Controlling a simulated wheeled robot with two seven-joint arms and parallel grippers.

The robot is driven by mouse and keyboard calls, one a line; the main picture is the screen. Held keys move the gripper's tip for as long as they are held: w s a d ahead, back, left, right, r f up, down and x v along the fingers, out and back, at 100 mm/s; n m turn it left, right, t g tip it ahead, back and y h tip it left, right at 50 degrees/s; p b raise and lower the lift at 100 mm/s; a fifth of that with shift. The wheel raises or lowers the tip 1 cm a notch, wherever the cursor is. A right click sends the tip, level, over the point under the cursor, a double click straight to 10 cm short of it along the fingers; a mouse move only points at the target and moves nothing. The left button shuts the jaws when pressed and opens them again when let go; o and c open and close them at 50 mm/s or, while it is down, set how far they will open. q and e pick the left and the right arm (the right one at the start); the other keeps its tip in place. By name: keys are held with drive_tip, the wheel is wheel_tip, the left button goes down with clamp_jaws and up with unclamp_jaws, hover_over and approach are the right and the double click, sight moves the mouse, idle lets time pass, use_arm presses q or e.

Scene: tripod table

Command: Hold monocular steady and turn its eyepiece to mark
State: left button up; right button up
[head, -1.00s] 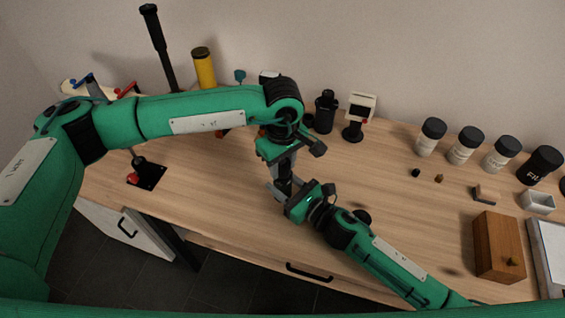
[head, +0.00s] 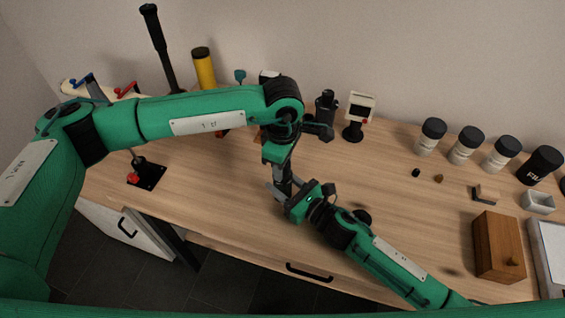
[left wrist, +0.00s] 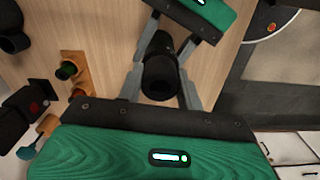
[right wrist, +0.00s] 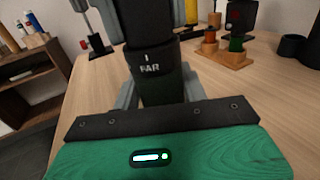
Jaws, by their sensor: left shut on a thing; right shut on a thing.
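The monocular is a dark upright cylinder, mostly hidden between my grippers in the head view. The left wrist view looks down on its black round end (left wrist: 160,76). In the right wrist view its barrel (right wrist: 158,82) bears a white tick above the word FAR, below a seam with a dark upper section. My left gripper (head: 284,180) comes from above and is shut on the upper part, the eyepiece end. My right gripper (head: 277,193) comes from the front right and is shut on the barrel lower down. Any mark on the eyepiece is not readable.
Behind stand a black bottle-like object (head: 326,112) and a small white-headed device (head: 357,108). Several lidded jars (head: 466,146) and a wooden box (head: 497,246) are at the right. A red-knobbed stand (head: 146,173) is at the left.

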use_arm(q)
drive_tip(key=n, duration=0.4)
drive_tip(key=shift+n, duration=0.3)
drive_tip(key=n, duration=0.4)
drive_tip(key=shift+n, duration=0.3)
drive_tip(key=n, duration=0.4)
drive_tip(key=shift+n, duration=0.3)
drive_tip(key=n, duration=0.4)
drive_tip(key=shift+n, duration=0.3)
drive_tip(key=shift+w, duration=0.1)
drive_tip(key=o, duration=1)
drive_tip(key=shift+r, duration=0.1)
wheel_tip(320, 180, up, 12)
